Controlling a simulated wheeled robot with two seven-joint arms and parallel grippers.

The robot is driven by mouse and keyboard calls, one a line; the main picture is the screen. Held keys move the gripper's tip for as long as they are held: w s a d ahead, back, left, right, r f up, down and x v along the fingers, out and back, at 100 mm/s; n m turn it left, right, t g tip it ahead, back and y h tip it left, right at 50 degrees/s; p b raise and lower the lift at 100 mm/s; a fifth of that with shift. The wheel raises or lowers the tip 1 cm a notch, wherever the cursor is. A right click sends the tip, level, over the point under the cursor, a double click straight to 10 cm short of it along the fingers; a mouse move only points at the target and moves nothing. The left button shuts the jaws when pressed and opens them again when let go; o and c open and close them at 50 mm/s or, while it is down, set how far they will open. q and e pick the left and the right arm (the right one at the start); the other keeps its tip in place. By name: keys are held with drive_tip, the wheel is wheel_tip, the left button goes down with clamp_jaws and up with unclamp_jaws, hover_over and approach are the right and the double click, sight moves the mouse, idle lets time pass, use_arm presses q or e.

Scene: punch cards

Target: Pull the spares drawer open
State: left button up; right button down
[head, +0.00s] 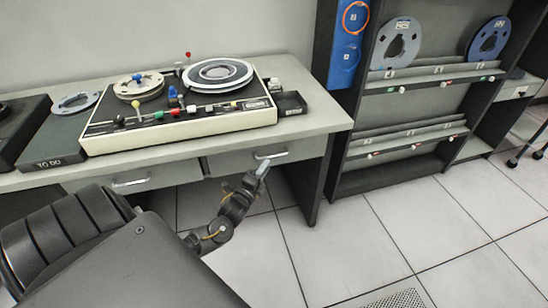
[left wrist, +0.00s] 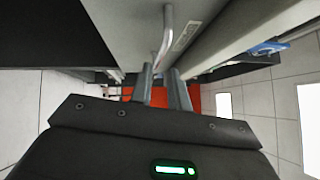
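Two drawers sit under the desk top. The right drawer (head: 301,148) looks shut and has a pale bar handle (head: 271,155). The left drawer (head: 160,176) has a similar handle (head: 130,183) and also looks shut. I cannot read which one is labelled spares. My left gripper (head: 262,168) is at the right drawer's handle. In the left wrist view my left gripper (left wrist: 162,72) has its two fingers apart, with the handle (left wrist: 166,38) at or between their tips; contact is unclear. A small label (left wrist: 187,35) shows beside it. My right gripper is out of view.
A tape deck (head: 180,118) with reels and coloured knobs stands on the desk (head: 318,117). A small black tray (head: 290,103) is at its right. A dark rack (head: 412,95) with reels stands right of the desk.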

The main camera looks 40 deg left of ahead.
sight(274, 156)
use_arm(q)
drive_tip(key=x, duration=0.6)
drive_tip(key=shift+w, duration=0.45)
clamp_jaws()
drive_tip(key=shift+d, duration=0.1)
